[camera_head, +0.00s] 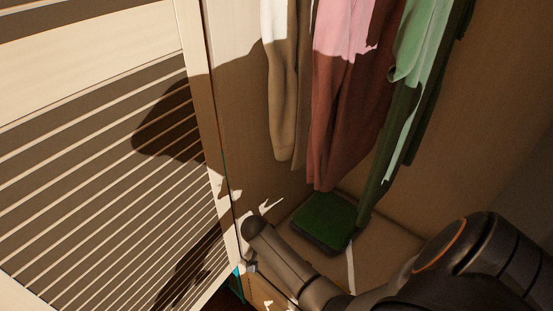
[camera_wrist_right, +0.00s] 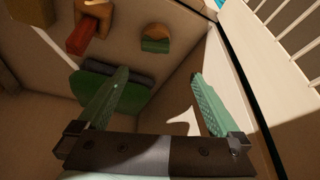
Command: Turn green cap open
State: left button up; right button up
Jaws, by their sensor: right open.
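A green, flat-topped thing with a dark edge (camera_head: 323,222) lies on the wardrobe floor in the head view, below the hanging clothes. I take it for the green cap. A green shape with a dark grey band, seemingly the same thing, shows in the right wrist view (camera_wrist_right: 82,90), partly hidden behind one finger. My right gripper (camera_wrist_right: 160,75) is open, its two teal fingers wide apart with nothing between them. Contact with the green thing cannot be told. In the head view my right arm reaches in from the lower right, and its fingers are not clearly visible. My left gripper is out of view.
A louvred door (camera_head: 110,190) stands at the left, close to my right arm. A beige garment (camera_head: 284,90), a pink-and-brown one (camera_head: 335,120) and a green one (camera_head: 415,60) hang above the green thing. The wardrobe floor (camera_head: 385,240) to its right looks bare.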

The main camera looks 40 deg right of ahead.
jog(key=shift+m+g, duration=0.3)
jog(key=b+x, duration=0.5)
jog(key=x, duration=0.5)
jog(key=shift+s+d+f, duration=0.1)
jog(key=shift+d+f, duration=0.1)
jog(key=shift+f, duration=0.2)
jog(key=shift+d+f+b, duration=0.2)
jog(key=shift+f+b, duration=0.2)
jog(key=shift+f, duration=0.15)
jog(key=shift+c, duration=1.4)
jog(key=c, duration=1)
